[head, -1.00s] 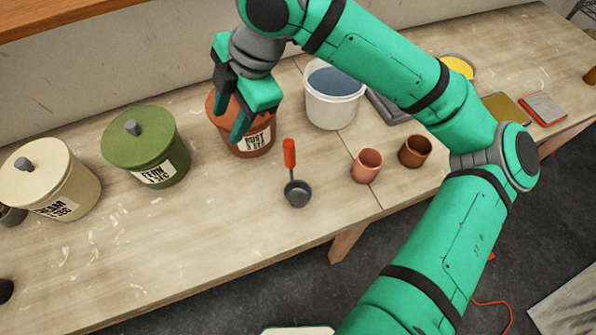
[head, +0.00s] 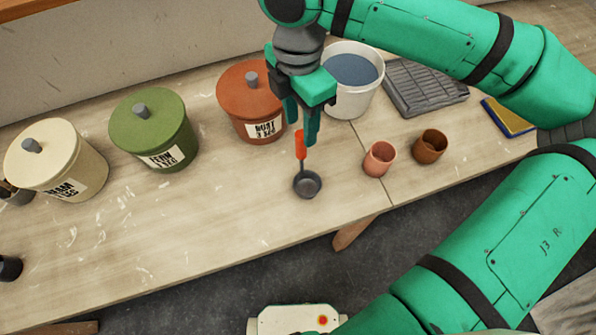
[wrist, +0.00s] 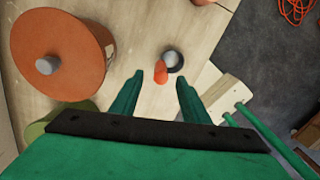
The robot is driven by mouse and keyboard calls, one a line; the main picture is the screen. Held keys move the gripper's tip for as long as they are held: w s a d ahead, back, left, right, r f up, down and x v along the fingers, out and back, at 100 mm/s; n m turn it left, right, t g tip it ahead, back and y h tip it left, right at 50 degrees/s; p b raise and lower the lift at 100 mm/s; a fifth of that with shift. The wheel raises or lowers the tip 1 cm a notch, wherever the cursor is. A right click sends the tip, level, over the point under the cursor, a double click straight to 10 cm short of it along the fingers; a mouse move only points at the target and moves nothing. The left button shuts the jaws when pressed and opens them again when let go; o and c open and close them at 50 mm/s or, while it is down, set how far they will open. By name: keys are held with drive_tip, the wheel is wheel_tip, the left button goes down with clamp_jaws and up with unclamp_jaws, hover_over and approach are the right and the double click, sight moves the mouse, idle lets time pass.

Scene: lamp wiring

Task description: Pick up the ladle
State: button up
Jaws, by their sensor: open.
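My gripper (head: 301,138) is open, pointing down above the handle end. Nothing is held. How high the fingertips are above the handle is hard to tell.
A rust-red lidded canister (head: 247,105) stands close at the left of my gripper, and a white bucket (head: 351,95) at its right. A green canister (head: 153,130) and a cream one (head: 60,160) stand farther left. Pink (head: 379,158) and brown (head: 430,146) cups stand right of the ladle.

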sight(301, 133)
drive_tip(key=shift+s+d+f, duration=0.15)
drive_tip(key=shift+f, duration=0.2)
drive_tip(key=f, duration=0.3)
drive_tip(key=shift+s+f, duration=0.2)
drive_tip(key=shift+s, duration=0.1)
drive_tip(key=shift+f, duration=0.5)
clamp_jaws()
